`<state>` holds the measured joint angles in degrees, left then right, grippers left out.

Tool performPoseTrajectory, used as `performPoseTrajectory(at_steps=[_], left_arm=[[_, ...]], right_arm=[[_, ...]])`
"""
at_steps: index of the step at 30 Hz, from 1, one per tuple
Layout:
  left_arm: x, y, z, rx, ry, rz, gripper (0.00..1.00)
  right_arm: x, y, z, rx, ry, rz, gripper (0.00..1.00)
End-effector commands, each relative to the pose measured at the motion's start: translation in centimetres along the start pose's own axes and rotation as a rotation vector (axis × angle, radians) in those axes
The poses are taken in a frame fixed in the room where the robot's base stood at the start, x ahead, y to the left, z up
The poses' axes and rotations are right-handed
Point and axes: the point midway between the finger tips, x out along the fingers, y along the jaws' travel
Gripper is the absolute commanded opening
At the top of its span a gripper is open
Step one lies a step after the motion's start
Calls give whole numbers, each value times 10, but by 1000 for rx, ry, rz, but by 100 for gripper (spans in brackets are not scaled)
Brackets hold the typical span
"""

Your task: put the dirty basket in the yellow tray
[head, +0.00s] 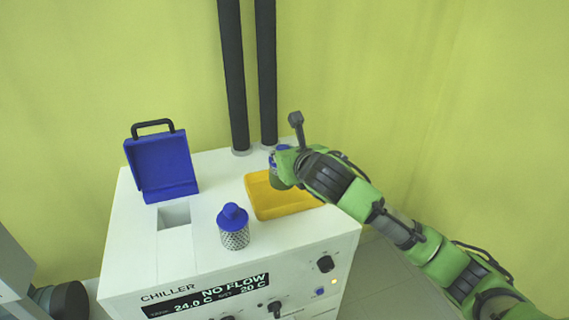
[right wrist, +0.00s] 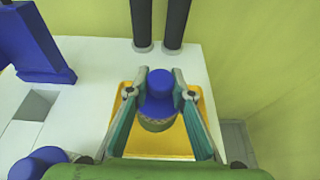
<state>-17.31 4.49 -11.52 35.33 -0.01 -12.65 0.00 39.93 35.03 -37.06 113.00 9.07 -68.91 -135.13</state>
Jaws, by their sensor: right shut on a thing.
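The yellow tray (head: 262,202) sits on the right part of the white chiller top, and it also shows in the right wrist view (right wrist: 160,145). My right gripper (right wrist: 160,85) is shut on a basket with a blue cap (right wrist: 158,88) and a brownish mesh body, over the tray. I cannot tell whether the basket touches the tray floor. In the head view my right gripper (head: 280,165) hides most of this basket. A second basket (head: 234,236) with a blue cap and a grey mesh body stands in front, left of the tray. My left gripper is not in view.
The white chiller (head: 190,262) has a rectangular opening (head: 174,215) in its top. A blue lid with a black handle (head: 162,165) stands open behind the opening. Two dark vertical pipes (head: 232,75) rise at the back edge, near the tray. Yellow-green walls are close behind.

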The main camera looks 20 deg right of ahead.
Motion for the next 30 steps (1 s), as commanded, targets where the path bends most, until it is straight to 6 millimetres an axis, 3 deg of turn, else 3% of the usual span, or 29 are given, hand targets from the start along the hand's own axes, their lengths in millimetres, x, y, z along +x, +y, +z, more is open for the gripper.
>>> performPoseTrajectory(at_steps=[6, 12, 25, 26, 27, 30], left_arm=[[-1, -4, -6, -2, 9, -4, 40], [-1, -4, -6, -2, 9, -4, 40], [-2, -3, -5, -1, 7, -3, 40], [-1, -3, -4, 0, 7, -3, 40], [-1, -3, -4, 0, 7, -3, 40], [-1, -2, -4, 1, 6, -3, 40]], right_arm=[[14, -8, -9, 2, -1, 0, 0], [27, -9, -35, 2, 0, 1, 0], [30, -9, -41, 0, -3, 1, 0], [30, -9, -42, 0, 0, 1, 27], [30, -9, -42, 0, -1, 1, 37], [30, -9, -42, 0, -1, 1, 38]])
